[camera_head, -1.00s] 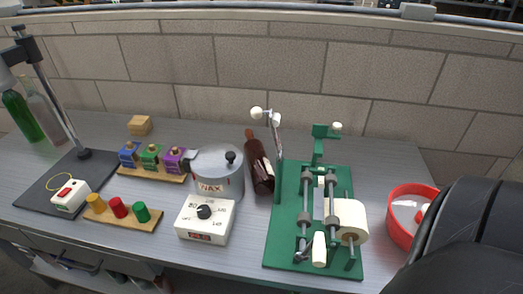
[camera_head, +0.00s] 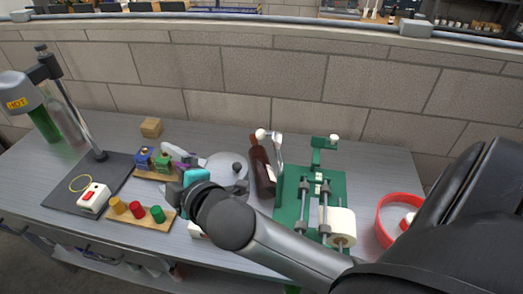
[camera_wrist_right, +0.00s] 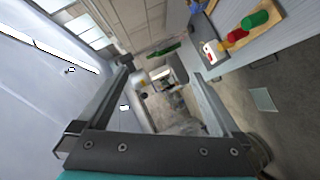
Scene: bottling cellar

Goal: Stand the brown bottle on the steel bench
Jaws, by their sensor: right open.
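The brown bottle (camera_head: 261,168) is on the steel bench (camera_head: 226,139), just left of the green labelling machine. It appears to lie on its side, neck toward the wall and base toward me. My right gripper (camera_head: 168,165) is left of the bottle, above the blocks and pot area, pointing left. It is open and empty; the right wrist view shows a clear gap between its fingers (camera_wrist_right: 158,72). The bottle does not show there. My left gripper is out of view.
The labelling machine (camera_head: 333,183) stands right of the bottle. The wax pot (camera_head: 226,164) is left of it, partly behind my arm. Colored blocks (camera_head: 162,161), a rack of caps (camera_head: 137,210) and a heat stand (camera_head: 77,108) are farther left. A red ring-shaped tub (camera_head: 381,222) is at right.

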